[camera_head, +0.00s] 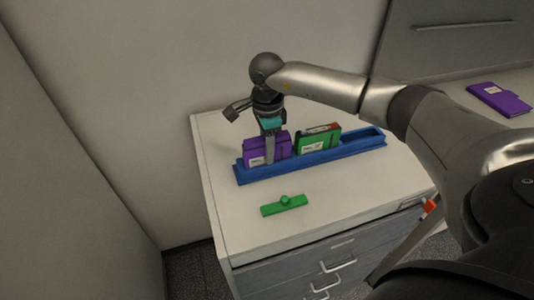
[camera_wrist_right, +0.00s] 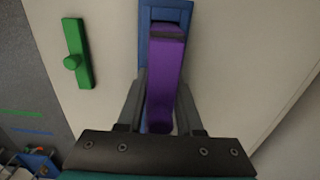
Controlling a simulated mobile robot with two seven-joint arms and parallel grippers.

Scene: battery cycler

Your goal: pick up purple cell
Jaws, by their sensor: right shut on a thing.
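A purple cell (camera_head: 256,153) stands upright in the left end of a blue tray (camera_head: 322,164) on the cabinet top. My right gripper (camera_head: 270,150) reaches down over it from above and is shut on it. In the right wrist view the purple cell (camera_wrist_right: 166,80) lies between the fingers of the right gripper (camera_wrist_right: 160,105), with the blue tray (camera_wrist_right: 145,45) beyond it. Whether the cell's bottom still touches the tray is hidden. Another purple cell (camera_head: 499,98) lies flat on a surface at the far right. My left gripper is not in view.
A green cell (camera_head: 318,141) stands in the middle of the blue tray. A green bar with a knob (camera_head: 284,206) lies on the cabinet top (camera_head: 222,150) in front of the tray. The tray's right end is empty. A wall stands close behind the cabinet.

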